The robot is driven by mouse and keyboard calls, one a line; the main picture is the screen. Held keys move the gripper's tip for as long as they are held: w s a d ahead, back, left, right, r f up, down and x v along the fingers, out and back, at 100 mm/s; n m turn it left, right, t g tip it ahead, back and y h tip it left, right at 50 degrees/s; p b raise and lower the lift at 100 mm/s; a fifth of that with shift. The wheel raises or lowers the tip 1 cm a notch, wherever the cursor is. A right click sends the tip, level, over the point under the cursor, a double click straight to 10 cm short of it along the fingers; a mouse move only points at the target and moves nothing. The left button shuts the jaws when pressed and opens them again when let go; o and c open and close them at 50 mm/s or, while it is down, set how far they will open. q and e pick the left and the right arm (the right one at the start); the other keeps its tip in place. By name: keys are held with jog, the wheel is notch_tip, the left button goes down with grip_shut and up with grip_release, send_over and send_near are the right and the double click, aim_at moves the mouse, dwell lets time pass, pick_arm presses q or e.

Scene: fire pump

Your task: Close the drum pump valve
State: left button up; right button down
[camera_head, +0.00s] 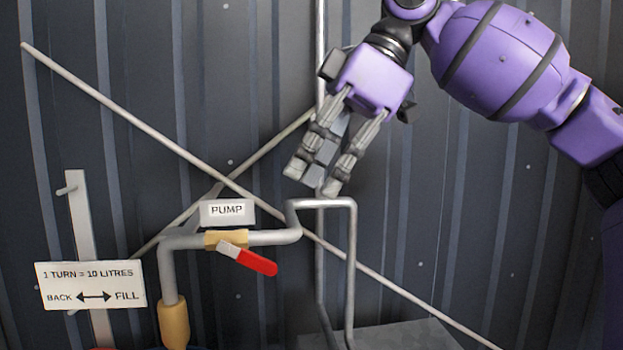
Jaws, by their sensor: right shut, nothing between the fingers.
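The drum pump valve has a brass body (215,239) on a grey horizontal pipe, just under a white PUMP label (227,210). Its red lever (252,261) has a pale metal base and slants down to the right, at an angle to the pipe. My right gripper (313,181) comes in from the upper right and points down. It is shut and empty, above and to the right of the valve, apart from the lever. Its fingertips are just above the bent pipe. My left gripper is not in view.
A bent grey pipe (352,265) rises right of the valve. Long thin rods cross behind, before a dark corrugated wall (480,220). A sign (90,285) reading "1 TURN = 10 LITRES" stands lower left by a post. A grey box top (410,338) shows below.

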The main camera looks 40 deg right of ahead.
aim_at(275, 244)
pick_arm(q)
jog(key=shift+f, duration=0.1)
pick_arm(e)
jog(key=x, duration=1.1)
jog(key=shift+a+f, duration=0.1)
jog(key=shift+w+f+y+b, duration=0.15)
jog(key=shift+f+y+b, duration=0.05)
jog(key=shift+y+b, duration=0.2)
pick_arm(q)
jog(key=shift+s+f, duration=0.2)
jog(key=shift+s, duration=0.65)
pick_arm(e)
jog(key=shift+f+t+y, duration=0.1)
jog(key=shift+t+y, duration=0.3)
